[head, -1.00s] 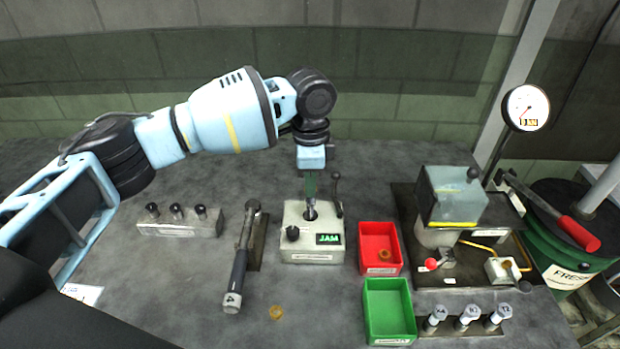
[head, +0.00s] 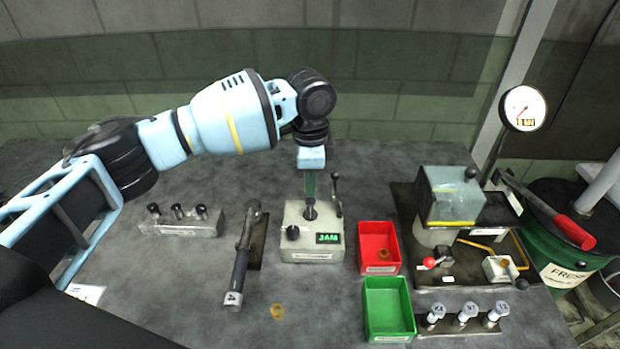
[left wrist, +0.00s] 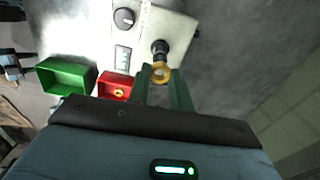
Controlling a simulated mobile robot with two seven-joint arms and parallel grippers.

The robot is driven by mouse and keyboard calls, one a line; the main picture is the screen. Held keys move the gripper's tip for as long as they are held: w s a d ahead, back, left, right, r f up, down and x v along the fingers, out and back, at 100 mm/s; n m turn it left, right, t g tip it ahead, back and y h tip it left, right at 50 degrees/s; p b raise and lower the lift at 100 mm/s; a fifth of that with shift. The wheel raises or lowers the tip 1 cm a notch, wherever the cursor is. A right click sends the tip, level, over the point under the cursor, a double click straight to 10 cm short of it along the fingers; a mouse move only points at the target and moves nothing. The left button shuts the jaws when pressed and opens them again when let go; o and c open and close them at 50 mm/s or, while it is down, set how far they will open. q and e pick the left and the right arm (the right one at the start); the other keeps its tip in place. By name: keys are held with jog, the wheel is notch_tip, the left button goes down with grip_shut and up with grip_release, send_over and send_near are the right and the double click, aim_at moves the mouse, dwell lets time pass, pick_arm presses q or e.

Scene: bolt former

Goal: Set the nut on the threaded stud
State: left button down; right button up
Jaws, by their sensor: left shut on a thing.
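The threaded stud (head: 310,211) stands on top of the pale machine box with the lit display. It is dark and also shows in the left wrist view (left wrist: 160,47). My left gripper (head: 311,192) points down right above it, with green fingers. In the left wrist view, the left gripper (left wrist: 161,80) is shut on a brass ring-shaped nut (left wrist: 161,73). The nut overlaps the stud's near end in that view; I cannot tell whether it is around the stud or just above it. The fingers hide the nut in the head view. My right gripper is not in view.
A lever (head: 337,190) rises at the box's back right. A red tray (head: 363,234) holding a brass ring and a green tray (head: 409,312) stand to the right. Another brass ring (head: 277,311) lies on the bare table in front.

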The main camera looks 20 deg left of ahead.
pick_arm(q)
jog(key=shift+f, duration=1.4)
dwell(0.4)
jog(key=c, duration=1.2)
grip_release()
jog(key=shift+r, duration=3.95)
